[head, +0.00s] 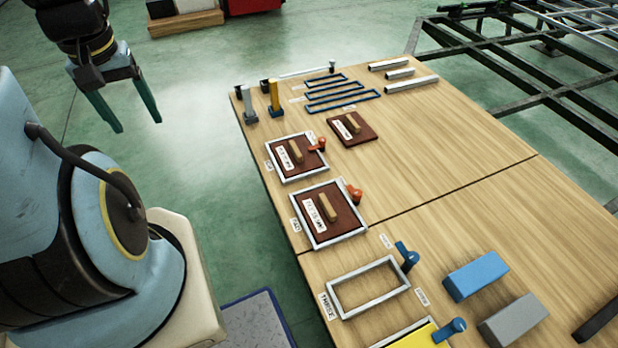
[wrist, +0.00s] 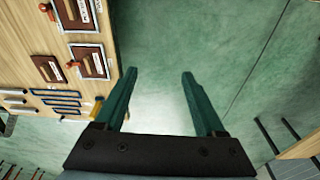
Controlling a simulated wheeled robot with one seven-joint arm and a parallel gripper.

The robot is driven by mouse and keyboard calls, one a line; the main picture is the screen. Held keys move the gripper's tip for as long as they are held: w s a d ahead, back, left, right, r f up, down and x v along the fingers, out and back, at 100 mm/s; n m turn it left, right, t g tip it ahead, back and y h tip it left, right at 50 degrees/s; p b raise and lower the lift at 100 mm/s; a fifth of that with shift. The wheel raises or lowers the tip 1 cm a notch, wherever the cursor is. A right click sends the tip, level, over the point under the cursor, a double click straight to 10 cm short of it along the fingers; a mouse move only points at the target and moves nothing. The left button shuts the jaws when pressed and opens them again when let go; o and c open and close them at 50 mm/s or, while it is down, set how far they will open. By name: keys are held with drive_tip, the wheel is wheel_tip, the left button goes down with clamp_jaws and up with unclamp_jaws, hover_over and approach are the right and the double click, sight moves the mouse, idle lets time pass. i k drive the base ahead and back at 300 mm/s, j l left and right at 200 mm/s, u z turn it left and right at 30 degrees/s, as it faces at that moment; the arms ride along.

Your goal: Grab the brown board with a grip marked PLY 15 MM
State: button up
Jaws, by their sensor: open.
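Three brown boards with wooden grips lie on the wooden table. One board (head: 344,218) sits in a metal frame nearest me, one (head: 309,163) sits in a smaller frame behind it, and one (head: 365,134) lies unframed to the right. Each has a white label, too small to read surely, so I cannot tell which says PLY 15 MM. The wrist view shows the boards at upper left, the unframed one (wrist: 42,62) among them. My gripper (head: 138,125) is open and empty, over the floor left of the table, apart from every board. It also shows in the wrist view (wrist: 159,74).
Red-orange clamps (head: 355,194) stand beside the framed boards. An empty frame (head: 368,306), blue block (head: 476,275) and grey block (head: 513,319) are nearer. Grey and yellow posts (head: 274,96), blue frames (head: 343,100) and metal bars lie at the far end. The right-hand tabletop is mostly clear.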

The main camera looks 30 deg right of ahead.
sight(327, 214)
drive_tip(key=i+z, duration=0.1)
drive_tip(key=z, duration=0.85)
drive_tip(key=i+j+z, duration=0.1)
drive_tip(key=z, duration=0.4)
drive_tip(key=i+j+z, duration=0.25)
drive_tip(key=j, duration=0.15)
drive_tip(key=j+z, duration=0.2)
drive_tip(key=j, duration=0.2)
drive_tip(key=i+j+z, duration=0.25)
drive_tip(key=j, duration=0.7)
